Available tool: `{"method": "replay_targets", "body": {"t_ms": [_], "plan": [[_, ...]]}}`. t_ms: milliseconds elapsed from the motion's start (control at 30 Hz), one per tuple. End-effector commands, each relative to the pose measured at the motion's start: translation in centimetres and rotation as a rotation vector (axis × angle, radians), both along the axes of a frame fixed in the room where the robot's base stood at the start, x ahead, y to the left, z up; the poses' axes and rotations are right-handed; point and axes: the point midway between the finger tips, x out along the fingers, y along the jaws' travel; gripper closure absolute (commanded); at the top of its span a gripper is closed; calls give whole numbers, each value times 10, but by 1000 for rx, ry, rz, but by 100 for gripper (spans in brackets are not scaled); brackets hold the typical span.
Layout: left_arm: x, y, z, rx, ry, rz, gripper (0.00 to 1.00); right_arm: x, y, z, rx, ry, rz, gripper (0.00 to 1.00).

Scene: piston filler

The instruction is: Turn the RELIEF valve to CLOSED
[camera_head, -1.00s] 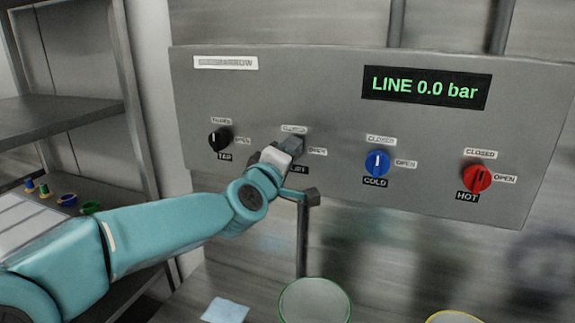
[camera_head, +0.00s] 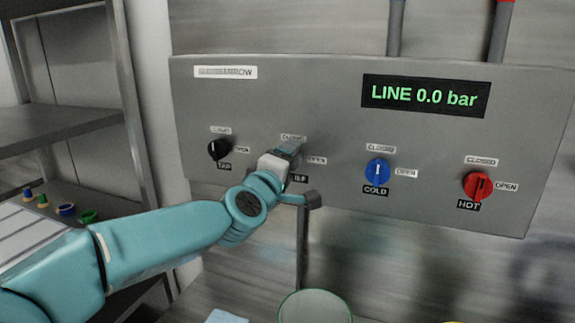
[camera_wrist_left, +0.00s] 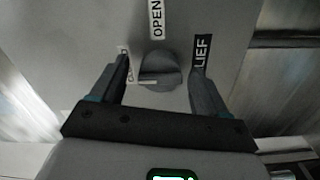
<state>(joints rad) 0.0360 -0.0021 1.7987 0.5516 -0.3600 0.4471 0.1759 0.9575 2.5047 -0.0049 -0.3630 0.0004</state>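The RELIEF valve is a grey round knob (camera_wrist_left: 160,72) in the left wrist view, with a "LIEF" label beside it. A thin white line on it points left, toward a partly hidden label starting with C. An OPEN label (camera_wrist_left: 156,18) is above it. My left gripper (camera_wrist_left: 161,75) is open, with one finger on each side of the knob and visible gaps between. In the head view my left gripper (camera_head: 286,157) is at the panel and hides the knob and part of the RELIEF label. My right gripper is not in view.
The grey panel (camera_head: 330,150) also carries a black TAP knob (camera_head: 219,149), a blue COLD knob (camera_head: 377,171) and a red HOT knob (camera_head: 477,186). A display (camera_head: 425,96) reads LINE 0.0 bar. A spout (camera_head: 304,235) and a round container (camera_head: 314,308) are below my gripper.

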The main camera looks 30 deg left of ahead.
Motion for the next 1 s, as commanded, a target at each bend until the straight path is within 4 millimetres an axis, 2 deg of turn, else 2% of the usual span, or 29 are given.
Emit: {"method": "replay_targets", "body": {"t_ms": [200,333,533,800,1000], "plan": [[-1,-1,-1,2,2,-1,25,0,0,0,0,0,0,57],[-14,-4,0,2,1,-2,25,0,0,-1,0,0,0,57],[-61,-15,2,2,-2,-3,25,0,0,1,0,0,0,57],[-127,-31,3,-1,-2,-1,25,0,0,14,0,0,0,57],[-153,-37,2,1,0,-1,25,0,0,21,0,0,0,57]]}}
